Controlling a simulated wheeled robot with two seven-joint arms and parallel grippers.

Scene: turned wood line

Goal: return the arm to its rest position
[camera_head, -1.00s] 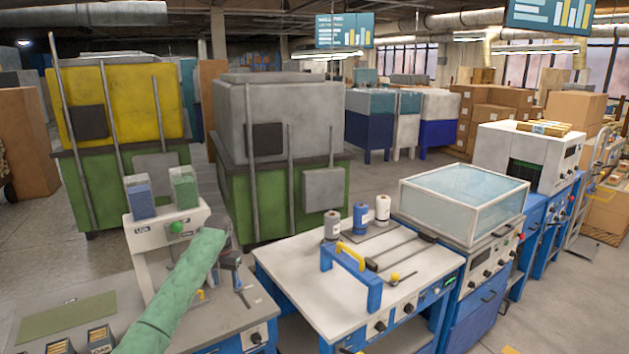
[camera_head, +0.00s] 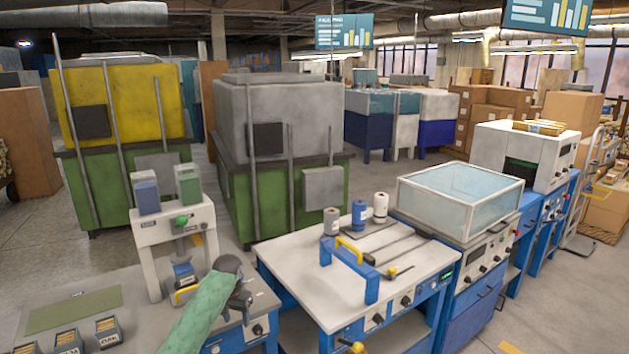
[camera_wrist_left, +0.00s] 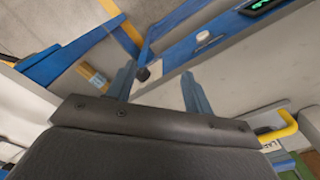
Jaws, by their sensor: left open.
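My left arm, in a green sleeve, reaches up from the bottom in the head view. Its gripper (camera_head: 241,303) hangs by the right front edge of the left workbench (camera_head: 145,290), over or near that edge; the wrist partly hides it. In the left wrist view the two blue-grey fingers (camera_wrist_left: 157,88) stand apart with nothing between them, so the gripper is open and empty. Beyond the fingers are blue frame parts and a pale panel. My right gripper is in neither view.
A white press-like stand (camera_head: 152,258) is close left of the arm. Small labelled boxes (camera_head: 104,334) sit at the bench front. A second bench (camera_head: 300,262) with a blue frame (camera_head: 372,288) and several spools is to the right, across a narrow gap.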

